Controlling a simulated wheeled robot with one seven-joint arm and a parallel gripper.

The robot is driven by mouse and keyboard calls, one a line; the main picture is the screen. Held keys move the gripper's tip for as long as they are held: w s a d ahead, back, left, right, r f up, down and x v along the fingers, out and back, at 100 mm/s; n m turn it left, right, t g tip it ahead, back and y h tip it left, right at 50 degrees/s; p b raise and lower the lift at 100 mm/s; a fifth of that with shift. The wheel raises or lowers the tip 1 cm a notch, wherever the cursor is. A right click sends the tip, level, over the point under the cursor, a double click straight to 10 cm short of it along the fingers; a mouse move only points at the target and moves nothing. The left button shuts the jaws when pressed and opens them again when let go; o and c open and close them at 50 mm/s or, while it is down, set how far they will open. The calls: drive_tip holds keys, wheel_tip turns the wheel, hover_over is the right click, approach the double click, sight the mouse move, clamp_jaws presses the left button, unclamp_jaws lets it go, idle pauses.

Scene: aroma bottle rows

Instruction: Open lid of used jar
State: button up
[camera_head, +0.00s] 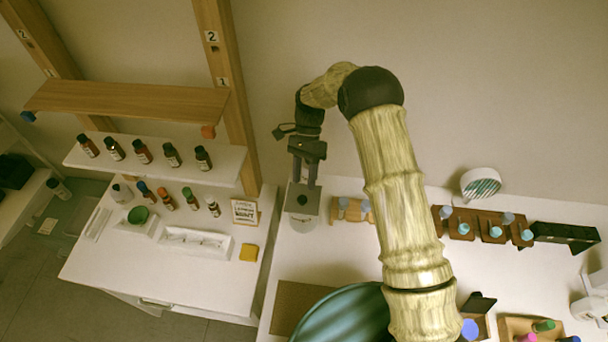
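A light grey round jar (301,212) stands on the white counter (290,262) near its left edge, with a small dark spot on its top. My gripper (304,184) points down just above and behind the dark spot. Its two fingers are spread, with a gap between them, and nothing shows between them. The fingertips overlap the jar's far rim in the picture. I cannot tell whether they touch it.
A wooden rack (350,209) stands close right of the jar. A small framed sign (245,212) is to the left. Shelves hold bottles (142,152) further left. A green-striped round thing (345,315) is at the front, partly behind my arm.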

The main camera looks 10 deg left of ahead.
sight(303, 191)
drive_tip(key=shift+r, duration=0.15)
wheel_tip(303, 191, up, 10)
drive_tip(key=b, duration=0.4)
drive_tip(key=shift+a+f, duration=0.15)
drive_tip(key=shift+f, duration=0.05)
idle(0.4)
